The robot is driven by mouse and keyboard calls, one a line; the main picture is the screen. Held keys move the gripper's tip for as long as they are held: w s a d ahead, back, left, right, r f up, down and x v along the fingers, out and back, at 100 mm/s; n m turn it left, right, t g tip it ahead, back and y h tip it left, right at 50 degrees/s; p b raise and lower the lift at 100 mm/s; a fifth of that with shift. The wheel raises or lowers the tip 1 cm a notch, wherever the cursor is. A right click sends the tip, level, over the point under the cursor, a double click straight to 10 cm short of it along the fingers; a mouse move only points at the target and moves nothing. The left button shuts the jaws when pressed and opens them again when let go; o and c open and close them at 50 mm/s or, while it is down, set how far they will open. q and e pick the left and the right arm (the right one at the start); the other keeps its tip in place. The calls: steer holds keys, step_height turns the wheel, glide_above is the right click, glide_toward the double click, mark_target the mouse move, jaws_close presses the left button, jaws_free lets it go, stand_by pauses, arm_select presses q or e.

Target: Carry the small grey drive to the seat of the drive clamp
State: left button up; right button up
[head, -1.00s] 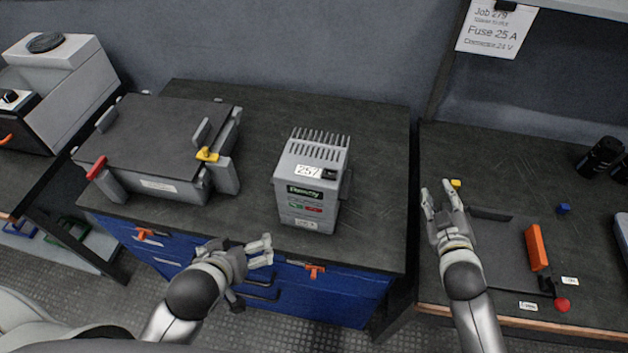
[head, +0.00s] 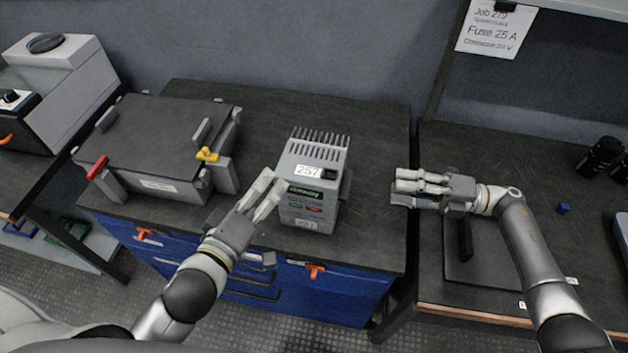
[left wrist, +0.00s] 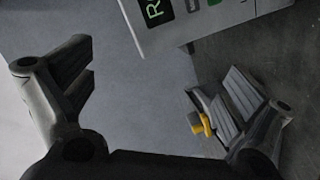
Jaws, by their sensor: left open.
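The small grey drive (head: 312,185) stands upright near the front of the middle bench, with fins on top and labels on its front. My left gripper (head: 268,192) is open beside its front left side; I cannot tell whether it touches. In the left wrist view the drive (left wrist: 205,18) is at the top, outside the open left fingers (left wrist: 160,95). My right gripper (head: 400,187) looks open and empty, pointing left to the right of the drive. A dark plate (head: 485,268), perhaps the clamp's seat, lies on the right bench, partly hidden by my right arm.
A dark box (head: 155,150) with a red lever (head: 97,167) and a yellow lever (head: 207,154) sits left of the drive. A gap separates the middle and right benches. A small blue block (head: 563,208) and black cylinders (head: 602,155) are on the right. Behind the drive is clear.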

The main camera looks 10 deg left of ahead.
mark_target(285, 163)
steer(key=shift+s+d+g, duration=0.1)
steer(key=shift+s+g, duration=0.05)
steer(key=shift+g, duration=0.15)
arm_select(q)
steer(key=x, duration=1.1)
arm_select(e)
steer(key=a, duration=1)
steer(key=shift+s+a, duration=0.15)
steer(key=shift+a, duration=0.25)
arm_select(q)
steer(key=shift+s, duration=0.1)
